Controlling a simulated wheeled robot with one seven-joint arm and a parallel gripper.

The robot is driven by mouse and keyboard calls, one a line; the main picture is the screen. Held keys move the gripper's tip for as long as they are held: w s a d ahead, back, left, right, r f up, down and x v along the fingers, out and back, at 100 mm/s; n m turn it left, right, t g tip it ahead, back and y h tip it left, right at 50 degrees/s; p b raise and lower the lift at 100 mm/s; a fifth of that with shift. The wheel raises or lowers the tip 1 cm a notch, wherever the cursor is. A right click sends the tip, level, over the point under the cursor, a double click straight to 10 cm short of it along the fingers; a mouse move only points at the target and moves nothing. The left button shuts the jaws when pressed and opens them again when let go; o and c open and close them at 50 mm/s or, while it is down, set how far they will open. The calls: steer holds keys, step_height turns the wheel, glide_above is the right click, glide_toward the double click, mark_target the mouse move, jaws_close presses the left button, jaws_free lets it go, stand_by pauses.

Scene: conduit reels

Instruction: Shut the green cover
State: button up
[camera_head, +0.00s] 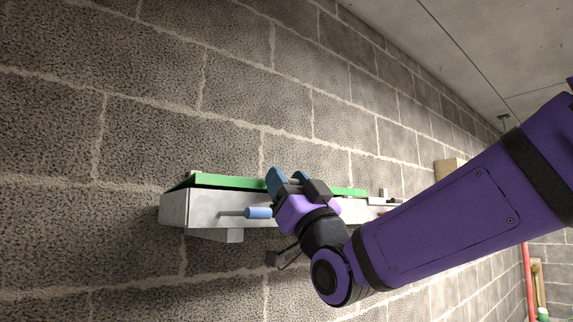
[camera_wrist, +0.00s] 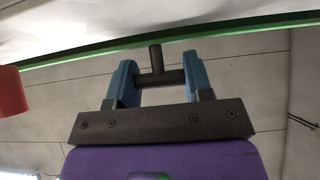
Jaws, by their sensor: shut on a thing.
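The green cover (camera_head: 225,181) lies along the top of a long grey box (camera_head: 200,208) fixed to the block wall. A narrow dark gap shows under the cover at its left end. In the wrist view the cover's green edge (camera_wrist: 235,32) crosses the top. My gripper (camera_head: 289,181) is at the cover's front edge, about midway along it. In the wrist view its blue fingers (camera_wrist: 160,70) are shut on a dark T-shaped handle (camera_wrist: 156,58), whose stem points towards the green edge. In the head view my gripper hides this handle and part of the cover.
A blue-gripped lever (camera_head: 258,212) sticks out of the box front, just left of my gripper. A small latch-like part (camera_head: 383,196) is at the box's right end. A red object (camera_wrist: 10,92) shows at the wrist view's left edge. The wall above the box is clear.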

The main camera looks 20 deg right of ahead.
steer(key=shift+f, duration=1.35)
steer(key=o, duration=1.3)
steer(key=shift+a, duration=0.1)
